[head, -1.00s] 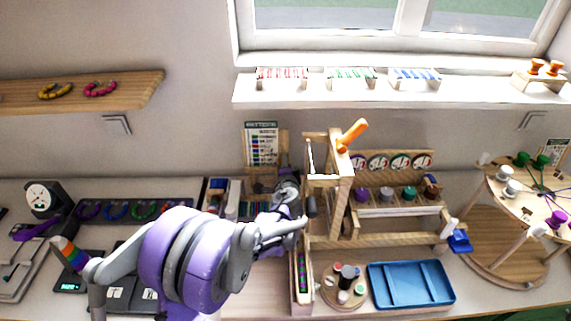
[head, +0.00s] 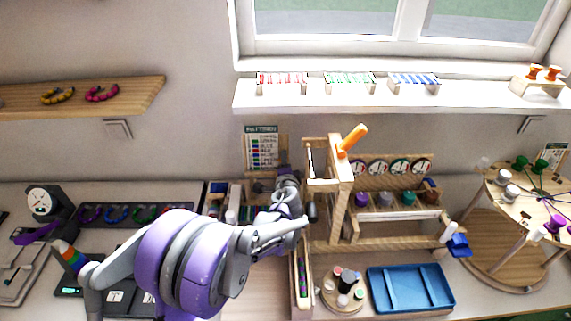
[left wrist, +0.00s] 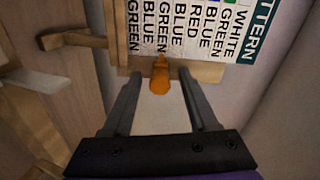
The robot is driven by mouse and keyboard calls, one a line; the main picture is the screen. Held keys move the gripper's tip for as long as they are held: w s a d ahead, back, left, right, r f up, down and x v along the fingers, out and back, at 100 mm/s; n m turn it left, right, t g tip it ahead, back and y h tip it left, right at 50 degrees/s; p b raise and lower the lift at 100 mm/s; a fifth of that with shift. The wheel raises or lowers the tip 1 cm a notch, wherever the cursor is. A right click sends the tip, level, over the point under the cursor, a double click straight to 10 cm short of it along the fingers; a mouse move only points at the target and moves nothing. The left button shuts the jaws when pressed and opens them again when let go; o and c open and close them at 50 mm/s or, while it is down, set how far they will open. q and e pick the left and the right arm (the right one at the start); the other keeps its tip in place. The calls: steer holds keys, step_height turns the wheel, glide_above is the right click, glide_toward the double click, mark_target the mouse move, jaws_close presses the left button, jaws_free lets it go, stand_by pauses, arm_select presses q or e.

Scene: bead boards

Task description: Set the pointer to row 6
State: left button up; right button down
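The pattern card (head: 262,147) stands upright at the back of the bench, left of the wooden frame. In the left wrist view the card (left wrist: 195,25) appears sideways, with colour words in rows and its title at the right. The orange pointer (left wrist: 160,76) sits on the wooden ledge below the card, its tip by a row reading GREEN. My left gripper (left wrist: 158,75) is open, with one dark finger on each side of the pointer and gaps between. In the head view the left wrist (head: 287,188) is close to the card, and its fingers are mostly hidden. My right gripper is not in view.
A wooden frame with an orange handle (head: 352,137) stands just right of my left wrist. A blue tray (head: 436,297) and a round stand (head: 343,306) lie in front. A wooden peg (left wrist: 75,40) is left of the fingers in the wrist view.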

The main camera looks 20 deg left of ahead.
arm_select(q)
steer(key=v, duration=1.1)
stand_by(0.4)
